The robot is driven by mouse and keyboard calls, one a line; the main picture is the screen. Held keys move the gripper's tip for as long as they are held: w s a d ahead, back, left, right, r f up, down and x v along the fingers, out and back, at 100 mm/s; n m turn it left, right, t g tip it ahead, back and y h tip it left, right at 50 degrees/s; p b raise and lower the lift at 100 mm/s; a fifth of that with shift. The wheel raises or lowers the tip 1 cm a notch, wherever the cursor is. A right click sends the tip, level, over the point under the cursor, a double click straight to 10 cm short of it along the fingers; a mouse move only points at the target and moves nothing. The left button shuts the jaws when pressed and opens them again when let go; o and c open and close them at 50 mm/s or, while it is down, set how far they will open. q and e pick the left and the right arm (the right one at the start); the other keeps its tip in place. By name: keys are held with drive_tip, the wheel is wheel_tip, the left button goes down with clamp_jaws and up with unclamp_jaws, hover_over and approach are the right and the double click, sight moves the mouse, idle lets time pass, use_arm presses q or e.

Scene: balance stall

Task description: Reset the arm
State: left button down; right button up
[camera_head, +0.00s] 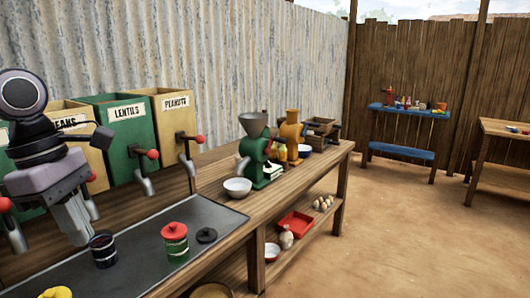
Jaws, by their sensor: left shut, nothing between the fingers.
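My left arm comes in from the left, and its gripper (75,232) points down over the counter's left part. Its fingers look closed and hold nothing. A dark open jar (103,251) stands just right of and below the fingertips in the picture; I cannot tell the exact gap. A red and green canister (175,243) stands upright further right on the dark mat (135,272), with a black lid (207,235) lying beside it. My right gripper is not in view.
Bins with lever spouts, among them the lentils bin (122,135) and peanuts bin (165,110), line the wall behind. A white bowl (237,187), a green grinder (255,155) and an orange grinder (292,130) stand right. A yellow item (57,293) is at the bottom edge.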

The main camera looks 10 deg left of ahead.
use_arm(q)
wheel_tip(320, 180, down, 25)
drive_tip(key=w+a+n+t+h, duration=0.1)
drive_tip(key=n+t+h, duration=0.2)
drive_tip(key=n+t, duration=0.8)
drive_tip(key=w+a+n+t+h, duration=0.1)
drive_tip(key=a+n+t+h, duration=0.15)
drive_tip(key=n, duration=1.65)
drive_tip(key=s+d+f+n+g+y, duration=0.1)
drive_tip(key=s+d+f+n, duration=0.4)
drive_tip(key=n, duration=0.5)
drive_tip(key=s+d+f+n+g+y, duration=0.2)
drive_tip(key=s+d+f+n+y, duration=0.2)
drive_tip(key=d+f+n, duration=0.6)
wheel_tip(320, 180, down, 2)
drive_tip(key=shift+s+d+f, duration=0.25)
drive_tip(key=shift+s+d, duration=0.05)
drive_tip(key=shift+s, duration=0.65)
drive_tip(key=shift+a+g+y, duration=0.15)
drive_tip(key=shift+g+y, duration=0.1)
